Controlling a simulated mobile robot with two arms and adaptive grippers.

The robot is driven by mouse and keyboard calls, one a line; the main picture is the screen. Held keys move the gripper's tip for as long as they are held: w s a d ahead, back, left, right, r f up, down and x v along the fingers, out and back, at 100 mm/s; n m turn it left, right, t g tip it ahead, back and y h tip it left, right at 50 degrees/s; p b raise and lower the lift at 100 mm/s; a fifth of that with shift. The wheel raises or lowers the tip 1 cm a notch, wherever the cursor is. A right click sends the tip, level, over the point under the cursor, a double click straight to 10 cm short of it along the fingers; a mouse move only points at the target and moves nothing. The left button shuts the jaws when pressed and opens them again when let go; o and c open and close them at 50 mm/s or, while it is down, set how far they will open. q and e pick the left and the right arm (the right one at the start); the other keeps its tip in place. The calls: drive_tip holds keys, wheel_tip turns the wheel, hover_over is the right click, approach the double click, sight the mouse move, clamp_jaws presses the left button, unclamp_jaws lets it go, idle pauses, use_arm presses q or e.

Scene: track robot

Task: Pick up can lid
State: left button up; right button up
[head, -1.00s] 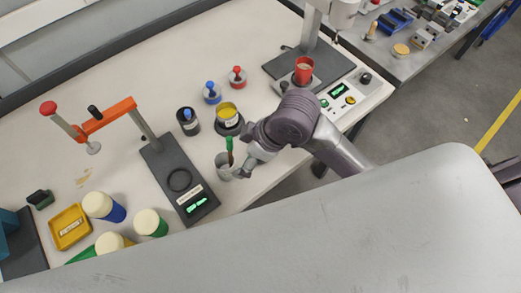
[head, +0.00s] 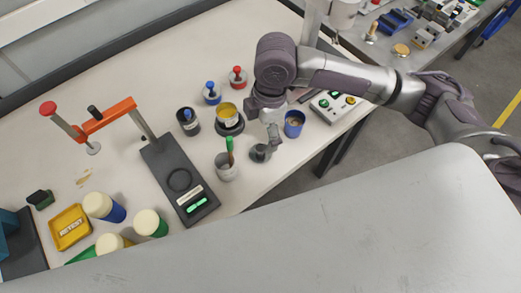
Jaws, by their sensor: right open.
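A small dark grey disc (head: 257,154), which looks like the can lid, lies on the light workbench (head: 230,200) near its front edge. It is just right of a grey cup (head: 227,171) holding a green-handled brush. My right gripper (head: 268,146) is open and points down right at the disc's right side. A finger overlaps the disc's edge in the picture; I cannot tell whether they touch. An open can with yellow content (head: 228,113) stands behind, on a dark round base. My left gripper is out of view.
A blue cup (head: 294,124) stands close right of my gripper. A control box (head: 334,106) is behind my forearm. Red (head: 238,77) and blue (head: 211,93) capped pots stand farther back.

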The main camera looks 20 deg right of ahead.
sight(261, 147)
drive_tip(key=f, duration=0.3)
drive_tip(key=shift+a, duration=0.2)
drive_tip(key=f, duration=0.2)
drive_tip(key=f+p, duration=0.1)
drive_tip(key=f, duration=0.1)
drive_tip(key=shift+s, duration=0.25)
drive_tip(key=shift+f, duration=0.65)
drive_tip(key=c, duration=1.1)
drive_tip(key=shift+c, duration=0.3)
